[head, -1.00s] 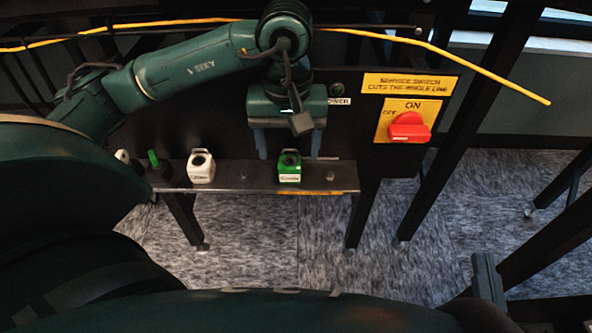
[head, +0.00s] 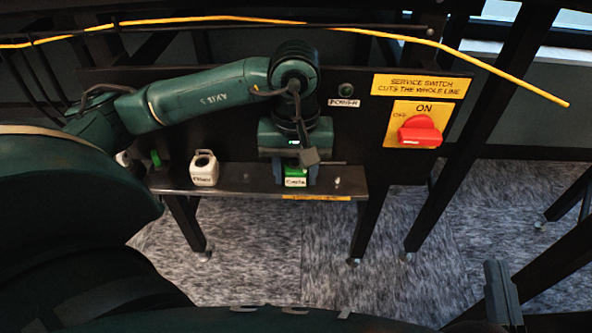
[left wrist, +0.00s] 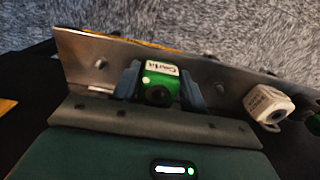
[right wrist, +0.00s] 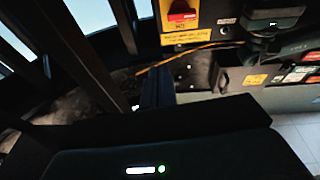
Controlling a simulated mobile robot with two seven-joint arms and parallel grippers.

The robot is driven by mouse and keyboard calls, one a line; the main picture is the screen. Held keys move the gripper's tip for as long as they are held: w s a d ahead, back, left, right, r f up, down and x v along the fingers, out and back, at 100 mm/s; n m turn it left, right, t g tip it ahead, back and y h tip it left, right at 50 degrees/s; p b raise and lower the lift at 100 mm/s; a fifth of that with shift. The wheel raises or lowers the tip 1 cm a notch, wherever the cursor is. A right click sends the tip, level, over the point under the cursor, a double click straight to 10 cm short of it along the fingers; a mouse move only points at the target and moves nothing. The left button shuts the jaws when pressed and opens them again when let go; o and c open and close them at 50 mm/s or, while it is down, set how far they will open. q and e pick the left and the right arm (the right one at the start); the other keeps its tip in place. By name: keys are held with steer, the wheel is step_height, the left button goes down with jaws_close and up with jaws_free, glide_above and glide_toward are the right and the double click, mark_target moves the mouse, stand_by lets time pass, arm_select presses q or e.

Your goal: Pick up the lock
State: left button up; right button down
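A green lock (head: 296,178) with a white label stands on the metal shelf (head: 240,182). My left gripper (head: 296,176) reaches down over it, one finger on each side. In the left wrist view the green lock (left wrist: 160,84) sits between the two blue-grey fingers, which appear to press on its sides. The lock still rests at the shelf. My right gripper (head: 502,292) is low at the right, away from the shelf. In the right wrist view its fingers (right wrist: 157,88) are together and empty.
A small bare stud (head: 337,183) is to the right. A red switch (head: 420,131) on a yellow plate sits on the panel. A yellow cable (head: 480,66) runs above.

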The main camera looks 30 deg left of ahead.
arm_select(q)
steer(key=c, duration=0.5)
steer(key=shift+c, duration=0.4)
